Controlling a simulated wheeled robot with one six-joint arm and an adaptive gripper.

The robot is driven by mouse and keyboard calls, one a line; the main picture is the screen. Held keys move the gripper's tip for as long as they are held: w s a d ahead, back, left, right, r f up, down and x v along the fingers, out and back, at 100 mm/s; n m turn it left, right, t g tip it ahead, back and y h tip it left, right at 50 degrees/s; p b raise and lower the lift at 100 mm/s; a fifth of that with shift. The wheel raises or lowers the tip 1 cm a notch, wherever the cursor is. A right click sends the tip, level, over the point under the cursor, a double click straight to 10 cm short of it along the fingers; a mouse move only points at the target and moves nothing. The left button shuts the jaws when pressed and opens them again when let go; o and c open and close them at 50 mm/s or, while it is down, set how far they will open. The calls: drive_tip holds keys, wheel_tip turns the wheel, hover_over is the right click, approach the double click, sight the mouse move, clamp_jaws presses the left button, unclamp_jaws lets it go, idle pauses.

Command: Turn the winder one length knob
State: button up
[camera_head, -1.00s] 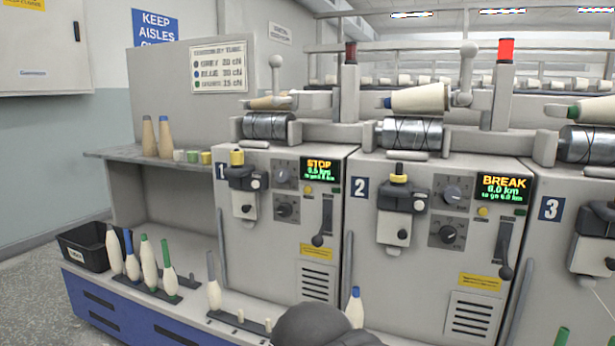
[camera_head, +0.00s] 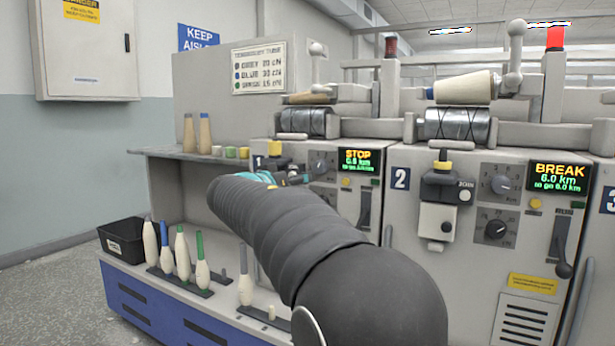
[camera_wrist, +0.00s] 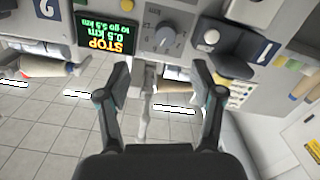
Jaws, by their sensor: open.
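Winder one is the machine at the left, with a screen (camera_head: 356,161) reading STOP. Its upper dark round knob (camera_head: 322,164) sits just left of that screen. In the wrist view, which is upside down, this knob (camera_wrist: 172,40) lies beyond and between my fingertips, level with the screen (camera_wrist: 105,34). My gripper (camera_wrist: 162,72) is open and empty, its two fingers apart and seemingly short of the panel. In the head view my arm reaches to winder one's front and hides much of it, including most of the lower knob.
Winder one's yellow-topped fixture (camera_head: 274,149) stands close left of the knob. A dark lever (camera_head: 364,212) hangs below the screen. Winder two (camera_head: 415,290), reading BREAK, stands to the right. Bobbins (camera_head: 183,255) and a black bin (camera_head: 121,240) sit on the lower ledge.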

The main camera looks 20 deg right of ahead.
sight(318, 168)
drive_tip(key=x, duration=0.4)
drive_tip(key=p+x, duration=0.1)
drive_tip(key=x, duration=0.4)
drive_tip(key=w+r+p+x, duration=0.1)
drive_tip(key=x, duration=0.4)
drive_tip(key=shift+w+a+r, duration=0.1)
drive_tip(key=shift+a, duration=0.1)
drive_tip(key=c, duration=1.1)
drive_tip(key=shift+c, duration=0.2)
